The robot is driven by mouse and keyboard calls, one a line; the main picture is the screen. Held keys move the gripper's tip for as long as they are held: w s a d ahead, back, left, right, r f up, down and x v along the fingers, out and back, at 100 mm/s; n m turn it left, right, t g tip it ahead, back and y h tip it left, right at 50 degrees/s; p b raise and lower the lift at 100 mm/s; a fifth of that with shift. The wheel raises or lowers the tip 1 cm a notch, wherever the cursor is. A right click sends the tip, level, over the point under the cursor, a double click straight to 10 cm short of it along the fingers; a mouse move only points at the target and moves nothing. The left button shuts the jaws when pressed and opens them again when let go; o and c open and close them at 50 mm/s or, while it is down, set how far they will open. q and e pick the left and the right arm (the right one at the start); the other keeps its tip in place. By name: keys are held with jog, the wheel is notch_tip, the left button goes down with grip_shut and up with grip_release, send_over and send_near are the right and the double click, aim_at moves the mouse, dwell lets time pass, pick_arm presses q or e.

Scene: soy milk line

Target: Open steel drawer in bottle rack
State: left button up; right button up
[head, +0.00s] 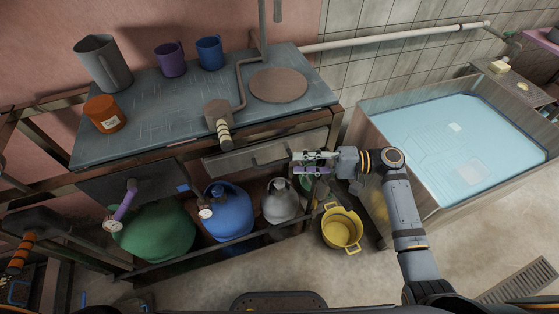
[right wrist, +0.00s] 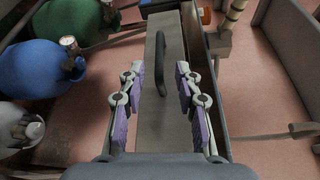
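The grey steel drawer (head: 240,160) sits under the worktop of the wooden rack, right of the middle. Its front fills the middle of the right wrist view (right wrist: 148,115), with a dark bar handle (right wrist: 160,62) on it. I cannot tell whether the drawer is fully closed. My right gripper (head: 299,163) is at the right part of the drawer front. In the right wrist view its purple-padded fingers (right wrist: 160,80) are spread apart with nothing between them, and the handle lies beyond the fingertips. My left gripper is not in view.
Below the drawer stand green (head: 155,230), blue (head: 230,208) and grey (head: 281,200) bottles. A yellow pot (head: 342,229) is on the floor below my right arm. A water-filled tank (head: 365,160) stands at the right. Mugs and an orange jar (head: 104,114) stand on the worktop (head: 150,115).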

aim_at(277, 162)
jog(key=a, duration=0.6)
jog(key=shift+w+a+f+p, duration=0.2)
jog(key=shift+w+a+p, duration=0.05)
jog(key=shift+p, duration=0.1)
jog(key=shift+a+f, duration=0.15)
jog(key=shift+a, duration=0.25)
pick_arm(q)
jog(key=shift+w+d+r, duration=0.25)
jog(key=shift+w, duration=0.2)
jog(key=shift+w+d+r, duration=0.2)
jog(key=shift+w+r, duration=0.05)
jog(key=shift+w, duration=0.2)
pick_arm(e)
jog(key=shift+c, duration=0.6)
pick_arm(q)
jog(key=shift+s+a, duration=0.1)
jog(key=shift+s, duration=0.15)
pick_arm(e)
grip_shut()
